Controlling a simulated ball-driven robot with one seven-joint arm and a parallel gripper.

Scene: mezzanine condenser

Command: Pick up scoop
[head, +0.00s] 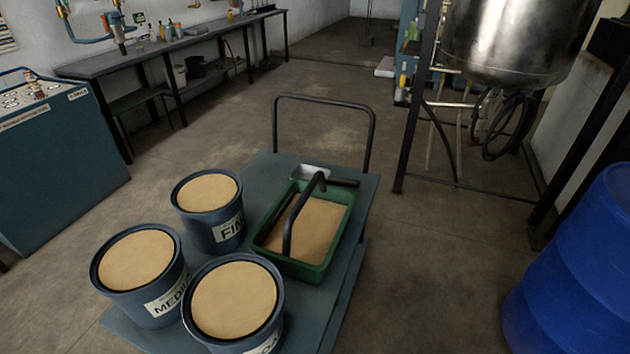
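The scoop has a pale metal pan (308,172) and a dark handle (344,182) pointing right. It lies at the far end of a green tray (318,271) on a blue-grey cart (366,210). I cannot tell whether it rests on the tray's rim or on the cart behind it. The tray holds flat tan material, and a dark curved bar (291,225) arches over it, hiding a little of the scoop. My gripper is not in view.
Three tan-filled buckets stand left of the tray: FINE (226,232), one with a partly visible "MEDI" label (166,302), and a front one (238,345). The cart has a raised push handle (374,130). A blue drum (575,290) stands right. Floor between cart and drum is clear.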

